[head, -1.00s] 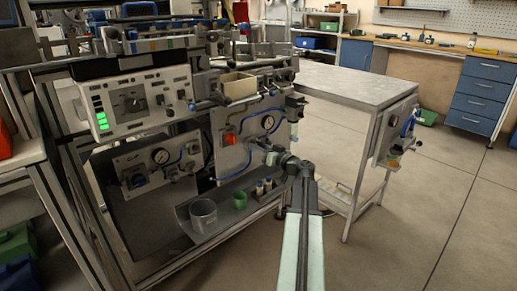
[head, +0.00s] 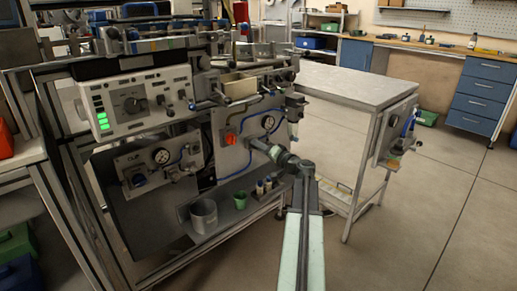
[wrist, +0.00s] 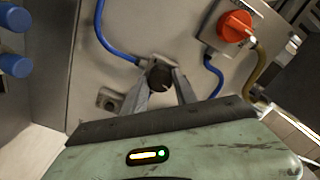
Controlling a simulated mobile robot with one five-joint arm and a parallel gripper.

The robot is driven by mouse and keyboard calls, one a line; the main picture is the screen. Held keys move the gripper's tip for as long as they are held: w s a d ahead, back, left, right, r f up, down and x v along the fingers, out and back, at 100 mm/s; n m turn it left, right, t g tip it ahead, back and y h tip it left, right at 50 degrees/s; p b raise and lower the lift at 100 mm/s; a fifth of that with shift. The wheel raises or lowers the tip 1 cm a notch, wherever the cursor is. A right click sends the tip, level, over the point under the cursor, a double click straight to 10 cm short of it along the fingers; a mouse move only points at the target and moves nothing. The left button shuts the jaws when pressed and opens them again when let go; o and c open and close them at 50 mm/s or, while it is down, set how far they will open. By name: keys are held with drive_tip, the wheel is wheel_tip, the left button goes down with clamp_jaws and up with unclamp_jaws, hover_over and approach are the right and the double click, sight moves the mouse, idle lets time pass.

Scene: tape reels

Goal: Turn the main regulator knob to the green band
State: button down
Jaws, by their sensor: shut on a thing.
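The main regulator knob (wrist: 158,76) is a small dark round knob on the grey panel (head: 218,158), seen in the wrist view. My gripper (wrist: 157,84) is shut on it, one finger on each side. My own wrist hides the knob there. The gauge needle and any green band are too small to make out.
A red rotary switch (head: 230,138) sits left of my gripper; it also shows in the wrist view (wrist: 235,26). Blue hoses (wrist: 112,42) run close to the knob. A grey cup (head: 203,215) and a green cup (head: 240,200) stand on the shelf below. Floor at right is open.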

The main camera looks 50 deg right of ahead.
drive_tip(key=m, duration=0.5)
drive_tip(key=shift+m, duration=0.4)
idle(0.3)
drive_tip(key=c, duration=1)
unclamp_jaws()
drive_tip(key=shift+o, duration=0.2)
drive_tip(key=s, duration=0.7)
drive_tip(key=shift+s+a, duration=0.3)
drive_tip(key=shift+s, duration=0.05)
